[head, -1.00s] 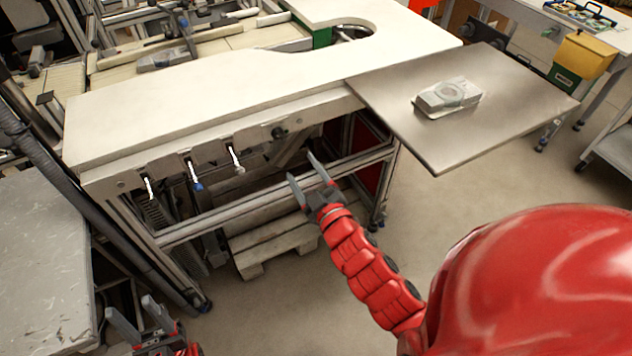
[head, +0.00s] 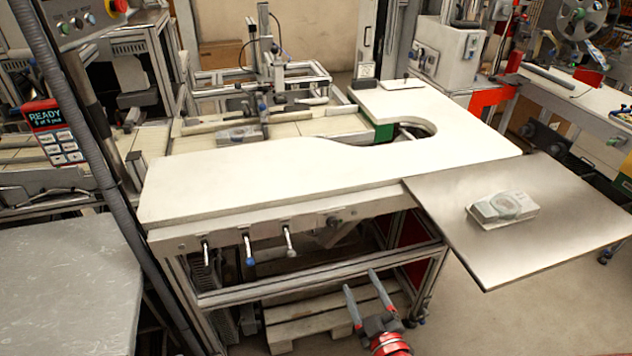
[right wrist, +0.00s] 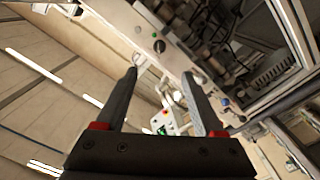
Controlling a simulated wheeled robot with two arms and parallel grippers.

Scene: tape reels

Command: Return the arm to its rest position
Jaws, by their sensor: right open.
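My right gripper (head: 369,300) is in the lower middle of the head view, in front of the white workbench's lower frame. Its two fingers are spread apart with nothing between them. In the right wrist view the fingers of this gripper (right wrist: 165,95) are also apart and empty. My left gripper does not show in the head view now.
A white workbench (head: 290,180) with a cut-out spans the middle. A metal side plate (head: 540,225) juts out at its right and holds a pale tape-reel part (head: 503,208). A grey table (head: 65,290) stands at the left. Bare floor shows at the lower right.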

